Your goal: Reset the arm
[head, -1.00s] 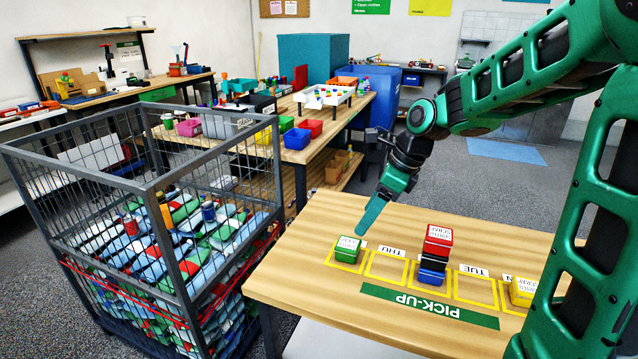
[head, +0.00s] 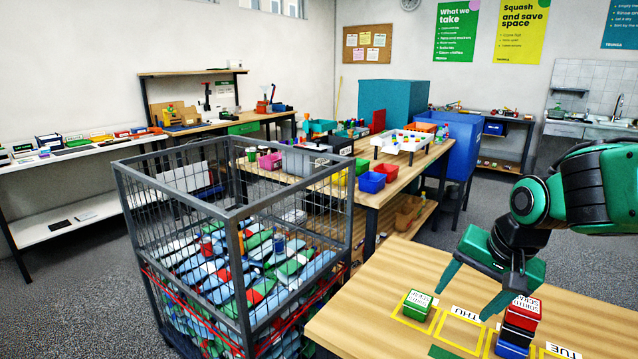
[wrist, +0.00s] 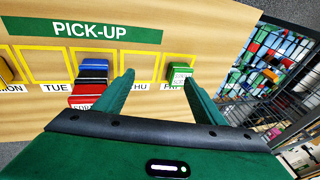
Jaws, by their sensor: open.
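My green arm comes in from the right in the head view. My gripper (head: 470,295) is open and empty, with its two fingers apart above the pick-up table (head: 385,283). A small green box (head: 417,304) with a white label sits on the table to the left of the fingers. A stack of red, black and blue boxes (head: 522,312) stands close to the right finger; I cannot tell if they touch.
A tall wire cage (head: 235,215) full of packets stands to the left of the table. A long table with coloured bins (head: 371,182) is behind. Grey floor is free at the far left.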

